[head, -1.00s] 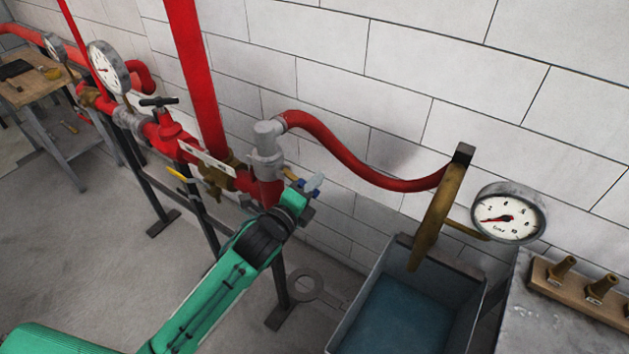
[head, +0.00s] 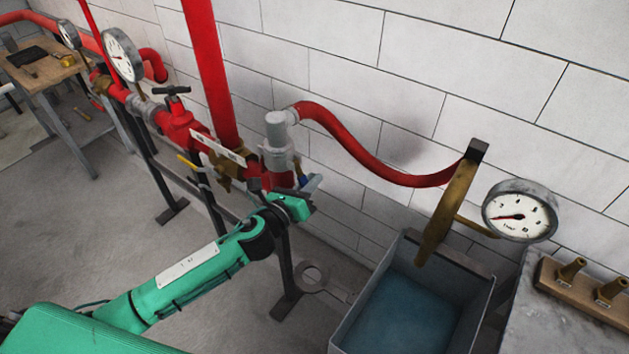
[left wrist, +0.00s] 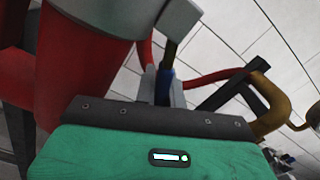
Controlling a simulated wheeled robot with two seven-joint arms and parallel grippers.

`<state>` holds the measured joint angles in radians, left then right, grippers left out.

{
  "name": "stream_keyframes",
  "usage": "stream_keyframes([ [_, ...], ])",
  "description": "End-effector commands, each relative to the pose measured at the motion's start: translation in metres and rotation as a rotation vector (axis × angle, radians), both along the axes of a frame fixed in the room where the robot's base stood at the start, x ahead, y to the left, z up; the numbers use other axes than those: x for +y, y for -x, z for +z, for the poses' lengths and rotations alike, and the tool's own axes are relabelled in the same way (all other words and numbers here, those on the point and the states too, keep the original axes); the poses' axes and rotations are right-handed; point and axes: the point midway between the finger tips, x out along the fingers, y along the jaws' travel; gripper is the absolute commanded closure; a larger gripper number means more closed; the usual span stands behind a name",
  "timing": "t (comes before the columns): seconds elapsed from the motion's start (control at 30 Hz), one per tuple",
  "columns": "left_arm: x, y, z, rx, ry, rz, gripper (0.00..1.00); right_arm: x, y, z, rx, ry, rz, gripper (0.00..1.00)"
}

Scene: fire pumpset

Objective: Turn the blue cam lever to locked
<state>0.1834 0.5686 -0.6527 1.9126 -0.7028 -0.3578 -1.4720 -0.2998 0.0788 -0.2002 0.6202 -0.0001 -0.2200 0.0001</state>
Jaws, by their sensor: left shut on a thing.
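The blue cam lever (left wrist: 165,86) is between the two grey fingers of my left gripper (left wrist: 164,92) in the left wrist view. The gripper is shut on it. In the head view, a small blue part of the lever (head: 302,178) shows beside the grey coupling, and my left gripper (head: 312,184) is at its right side. My green wrist hides the lower part of the lever and coupling. The grey hose coupling (head: 277,145) stands upright on the red pipe, with the red hose (head: 360,160) leaving its top. My right gripper is not in view.
A water tank (head: 415,310) with a brass pipe (head: 447,212) and a gauge (head: 520,211) stands to the right. A yellow-handled valve (head: 188,162) and the red manifold (head: 181,132) lie to the left. The white block wall is close behind.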

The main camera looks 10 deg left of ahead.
Motion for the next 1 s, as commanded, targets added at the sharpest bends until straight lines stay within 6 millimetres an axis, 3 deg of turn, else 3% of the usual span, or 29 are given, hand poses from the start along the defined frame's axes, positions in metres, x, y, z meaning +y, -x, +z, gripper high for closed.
stream_keyframes([
  [0.3,0.0071,-0.0031,-0.0028,-0.043,-0.107,0.001,1.00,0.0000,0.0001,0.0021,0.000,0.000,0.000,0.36],
  [0.83,0.0081,-0.0035,-0.0032,-0.051,-0.125,0.001,1.00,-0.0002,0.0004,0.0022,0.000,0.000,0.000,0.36],
  [0.87,0.0081,-0.0035,-0.0032,-0.051,-0.125,0.001,0.85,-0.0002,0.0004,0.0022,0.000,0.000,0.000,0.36],
  [0.9,0.0081,-0.0035,-0.0032,-0.051,-0.125,0.001,0.78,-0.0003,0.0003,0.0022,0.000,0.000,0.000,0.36],
  [0.97,0.0080,-0.0035,-0.0032,-0.050,-0.124,0.001,0.67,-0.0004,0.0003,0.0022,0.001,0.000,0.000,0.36],
  [1.0,0.0080,-0.0035,-0.0032,-0.051,-0.124,0.000,0.67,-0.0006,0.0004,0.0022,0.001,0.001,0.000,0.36],
])
